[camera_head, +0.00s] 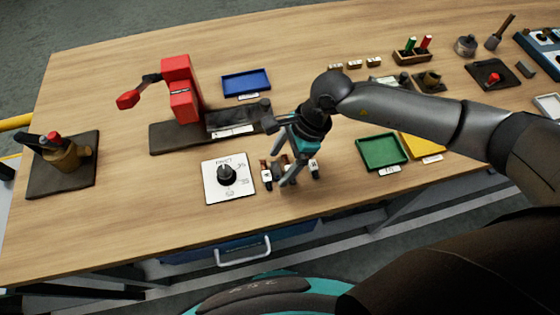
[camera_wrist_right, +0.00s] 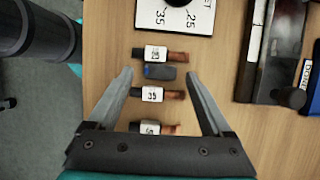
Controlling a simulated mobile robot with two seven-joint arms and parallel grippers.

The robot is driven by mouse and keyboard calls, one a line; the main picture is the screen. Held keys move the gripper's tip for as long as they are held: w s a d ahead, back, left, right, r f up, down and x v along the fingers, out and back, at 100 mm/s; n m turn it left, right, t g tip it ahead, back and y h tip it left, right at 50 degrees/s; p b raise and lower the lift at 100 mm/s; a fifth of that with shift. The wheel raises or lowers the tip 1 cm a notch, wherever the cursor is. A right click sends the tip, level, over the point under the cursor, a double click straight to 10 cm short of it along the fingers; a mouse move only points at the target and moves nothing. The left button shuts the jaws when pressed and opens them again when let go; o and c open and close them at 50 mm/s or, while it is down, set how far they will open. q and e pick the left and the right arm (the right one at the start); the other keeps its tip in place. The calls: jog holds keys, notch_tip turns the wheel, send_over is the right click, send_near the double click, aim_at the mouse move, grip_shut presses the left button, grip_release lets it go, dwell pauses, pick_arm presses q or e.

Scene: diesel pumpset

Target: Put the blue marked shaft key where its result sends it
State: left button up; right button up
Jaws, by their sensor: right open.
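The shaft key (camera_wrist_right: 160,72) is a small dark block with a blue mark at its left end, in the right wrist view. It lies on the wooden table between two brown-ended pieces with white labels, one above it (camera_wrist_right: 160,54) and one below it (camera_wrist_right: 158,94). My right gripper (camera_wrist_right: 160,74) is open, with one fingertip on each side of the key and a gap to both. In the head view my right gripper (camera_head: 300,180) points down beside the dial card (camera_head: 213,187); I cannot make out the key there. My left gripper is not in view.
A third labelled piece (camera_wrist_right: 158,128) lies nearer the gripper's palm. A blue tray (camera_head: 246,82) stands behind, and a green tray (camera_head: 382,152) and a yellow tray (camera_head: 425,145) stand to the right. A red device (camera_head: 182,88) on a dark base stands left of the arm.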

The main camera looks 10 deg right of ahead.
jog(key=v, duration=1)
jog(key=shift+o, duration=0.4)
jog(key=shift+d+r, duration=0.15)
jog(key=shift+r, duration=0.2)
jog(key=shift+b+v, duration=0.45)
jog(key=shift+v, duration=0.45)
jog(key=x, duration=0.8)
jog(key=shift+w+d+f+b, duration=0.15)
jog(key=shift+d+f+b, duration=0.1)
jog(key=shift+b, duration=0.15)
jog(key=shift+a+x, duration=0.15)
jog(key=shift+x, duration=1.25)
jog(key=shift+a+x, duration=0.15)
jog(key=shift+x, duration=1.3)
jog(key=shift+r, duration=0.2)
grip_shut()
